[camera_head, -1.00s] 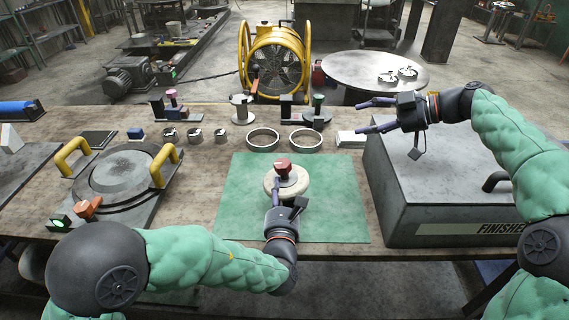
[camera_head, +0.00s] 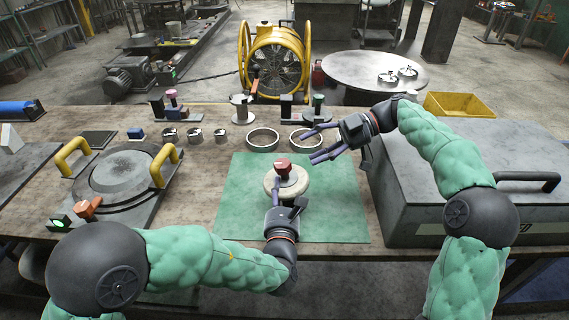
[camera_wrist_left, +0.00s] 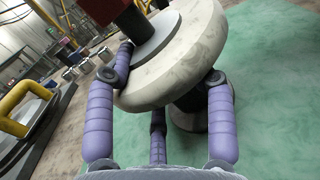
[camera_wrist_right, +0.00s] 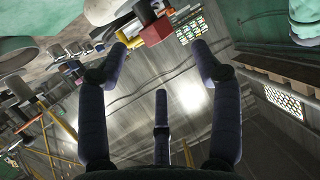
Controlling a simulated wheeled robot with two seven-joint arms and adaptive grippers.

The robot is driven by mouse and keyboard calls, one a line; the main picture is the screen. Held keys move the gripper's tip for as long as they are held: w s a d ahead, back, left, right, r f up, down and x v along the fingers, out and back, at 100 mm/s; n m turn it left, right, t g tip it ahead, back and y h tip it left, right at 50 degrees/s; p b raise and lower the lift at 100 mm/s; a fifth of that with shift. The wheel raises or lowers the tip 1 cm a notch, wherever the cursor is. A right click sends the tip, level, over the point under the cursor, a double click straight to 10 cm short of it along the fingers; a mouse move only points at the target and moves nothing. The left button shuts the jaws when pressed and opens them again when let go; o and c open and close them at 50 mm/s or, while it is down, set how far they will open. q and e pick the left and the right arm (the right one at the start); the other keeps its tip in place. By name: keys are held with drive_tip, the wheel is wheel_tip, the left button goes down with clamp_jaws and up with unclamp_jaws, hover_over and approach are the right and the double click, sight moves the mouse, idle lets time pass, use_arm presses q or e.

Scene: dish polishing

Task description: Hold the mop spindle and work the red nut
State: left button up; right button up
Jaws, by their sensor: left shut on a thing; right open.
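The polishing mop is a thick cream disc (camera_head: 297,186) standing over the green mat. The red nut (camera_head: 283,164) sits on top of its hub. In the left wrist view the disc (camera_wrist_left: 180,55) fills the top, with the red nut (camera_wrist_left: 118,12) at the upper edge and the dark spindle (camera_wrist_left: 192,112) below. My left gripper (camera_head: 282,196) is shut on the spindle from the near side; its fingers partly hide it. My right gripper (camera_head: 312,146) is open and empty, above and to the right of the nut, apart from it.
The green mat (camera_head: 335,215) has free room around the mop. Two metal rings (camera_head: 262,139) lie behind it. A grey box (camera_head: 410,212) stands at right, with a yellow bin (camera_head: 458,104) behind. A round plate fixture with yellow handles (camera_head: 163,165) is at left.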

sight(284, 163)
drive_tip(key=x, duration=0.8)
drive_tip(key=shift+s+a+f, duration=0.1)
drive_tip(key=shift+a+f, duration=0.1)
drive_tip(key=shift+a, duration=0.05)
drive_tip(key=c, duration=1.1)
